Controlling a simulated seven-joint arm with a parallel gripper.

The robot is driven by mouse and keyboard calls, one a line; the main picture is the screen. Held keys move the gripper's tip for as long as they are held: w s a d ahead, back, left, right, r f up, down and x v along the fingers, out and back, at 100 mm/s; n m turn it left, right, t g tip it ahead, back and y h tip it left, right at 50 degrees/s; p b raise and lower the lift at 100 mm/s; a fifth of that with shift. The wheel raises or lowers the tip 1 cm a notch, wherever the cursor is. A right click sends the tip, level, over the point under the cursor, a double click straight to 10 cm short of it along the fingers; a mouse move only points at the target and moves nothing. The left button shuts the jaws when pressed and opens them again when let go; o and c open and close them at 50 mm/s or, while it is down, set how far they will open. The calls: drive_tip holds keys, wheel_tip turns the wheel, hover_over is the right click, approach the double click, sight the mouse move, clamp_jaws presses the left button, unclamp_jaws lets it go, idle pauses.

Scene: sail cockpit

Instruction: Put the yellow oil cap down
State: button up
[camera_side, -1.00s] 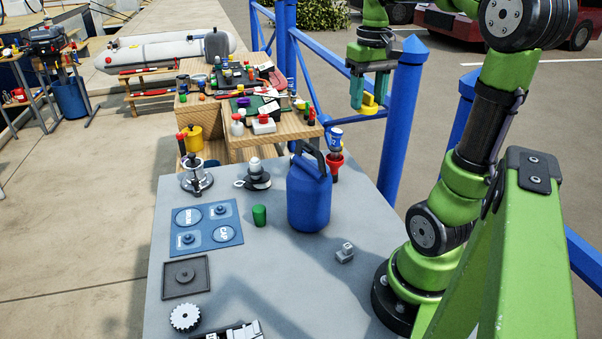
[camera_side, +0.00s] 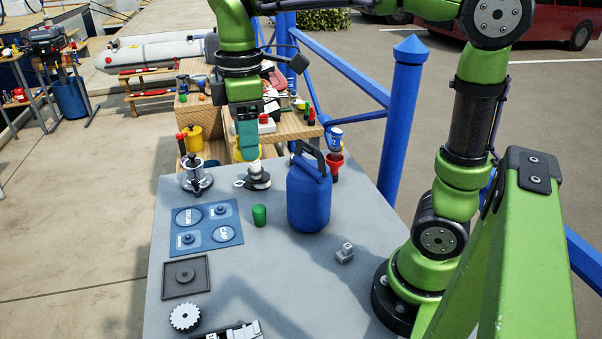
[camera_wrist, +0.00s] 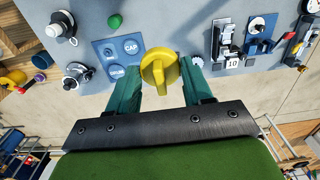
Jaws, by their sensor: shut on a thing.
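My gripper (camera_side: 247,150) is shut on the yellow oil cap (camera_side: 245,155), above the back edge of the grey bench (camera_side: 275,275), close to a dark winch with a light top. In the wrist view the yellow cap (camera_wrist: 159,73), a disc with a raised grip bar, sits between the green fingers of my gripper (camera_wrist: 164,76). A blue mat (camera_side: 206,229) with round marked spots, including one labelled CAP, lies on the bench to the left and nearer the camera. The mat also shows in the wrist view (camera_wrist: 117,57). A blue jug (camera_side: 309,200) stands to the right.
A silver winch (camera_side: 196,176) and the dark winch (camera_side: 258,178) stand at the back of the bench. The bench's middle front is clear.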

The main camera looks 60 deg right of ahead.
wheel_tip(320, 180, down, 28)
drive_tip(key=shift+d+r, duration=0.1)
drive_tip(key=shift+d, duration=0.05)
idle(0.4)
drive_tip(key=o, duration=1)
wheel_tip(320, 180, up, 12)
wheel_tip(320, 180, up, 6)
drive_tip(key=f+m+t, duration=0.1)
drive_tip(key=m+t, duration=0.2)
drive_tip(key=m, duration=0.2)
hover_over(261, 262)
drive_tip(key=s+d, duration=0.1)
drive_tip(key=s, duration=0.2)
drive_tip(key=s+r+m+t, duration=0.1)
drive_tip(key=s+r+m, duration=0.1)
drive_tip(key=s+d+r+m+t+y, duration=0.1)
drive_tip(key=r+m, duration=0.1)
drive_tip(key=m, duration=0.1)
drive_tip(key=s+r+m+t+y, duration=0.1)
drive_tip(key=s+r+m+t, duration=0.1)
drive_tip(key=m, duration=0.1)
drive_tip(key=shift+s+d+r, duration=0.2)
drive_tip(key=shift+s+d, duration=0.15)
drive_tip(key=shift+d, duration=0.05)
